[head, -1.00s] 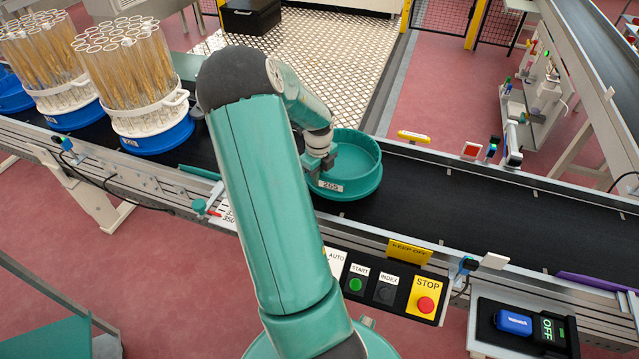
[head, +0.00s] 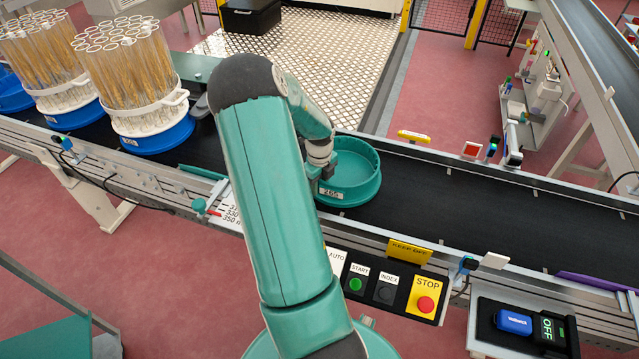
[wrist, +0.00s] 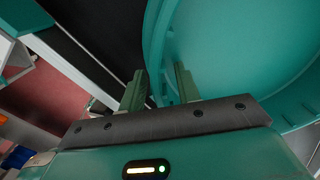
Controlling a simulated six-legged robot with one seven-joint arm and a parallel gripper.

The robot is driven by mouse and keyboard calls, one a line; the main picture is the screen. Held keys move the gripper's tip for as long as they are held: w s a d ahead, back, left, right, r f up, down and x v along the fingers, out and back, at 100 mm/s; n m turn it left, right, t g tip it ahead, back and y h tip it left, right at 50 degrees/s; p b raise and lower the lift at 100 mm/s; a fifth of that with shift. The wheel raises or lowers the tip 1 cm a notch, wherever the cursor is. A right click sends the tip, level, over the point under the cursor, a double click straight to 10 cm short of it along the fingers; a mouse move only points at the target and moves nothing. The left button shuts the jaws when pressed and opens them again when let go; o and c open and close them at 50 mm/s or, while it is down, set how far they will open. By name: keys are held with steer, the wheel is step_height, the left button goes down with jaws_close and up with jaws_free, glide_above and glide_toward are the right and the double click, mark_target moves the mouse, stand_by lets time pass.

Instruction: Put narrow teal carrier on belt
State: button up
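The teal carrier (head: 347,192) is a round, shallow, open tub with a white label on its front. It appears to sit upright on the black belt, and it is empty as far as its inside shows. It fills the upper right of the wrist view (wrist: 235,45). My gripper (head: 326,172) is at the carrier's left side, partly hidden by my arm in the head view. In the wrist view my gripper (wrist: 160,82) has its two fingers apart, one on each side of the carrier's wall, with gaps showing beside the wall.
The black belt (head: 450,198) is clear to the right of the carrier. Blue-based carriers (head: 158,137) with tubes of wheat ears stand on the belt at the left. A control panel with a red STOP button (head: 426,305) is in front, below a yellow KEEP OFF sign (head: 409,251).

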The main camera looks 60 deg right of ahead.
steer(key=shift+r, duration=0.1)
step_height(320, 180, up, 12)
steer(key=shift+r, duration=0.1)
stand_by(0.4)
steer(key=w+a+r+n+t, duration=0.1)
steer(key=w+a+r+n, duration=0.2)
steer(key=a+r+n, duration=0.4)
steer(key=w+a+r+n+t, duration=0.1)
steer(key=w+a+r+n, duration=0.3)
steer(key=a, duration=0.6)
steer(key=w+a+r+n+t, duration=0.1)
steer(key=w+a+r+n, duration=0.2)
steer(key=a+n, duration=0.45)
steer(key=s+a+r+n+t, duration=0.1)
steer(key=s+a+r+n, duration=0.1)
steer(key=a+n, duration=0.4)
steer(key=s+a+r+n, duration=0.2)
steer(key=s+a+n, duration=0.2)
steer(key=a+n, duration=0.3)
steer(key=s+a+r+n+t, duration=0.1)
steer(key=s+a+r+n, duration=0.1)
steer(key=a+n, duration=0.5)
steer(key=shift+s+a+r+t, duration=0.15)
steer(key=shift+s+a+t, duration=0.15)
steer(key=shift+s+a, duration=0.7)
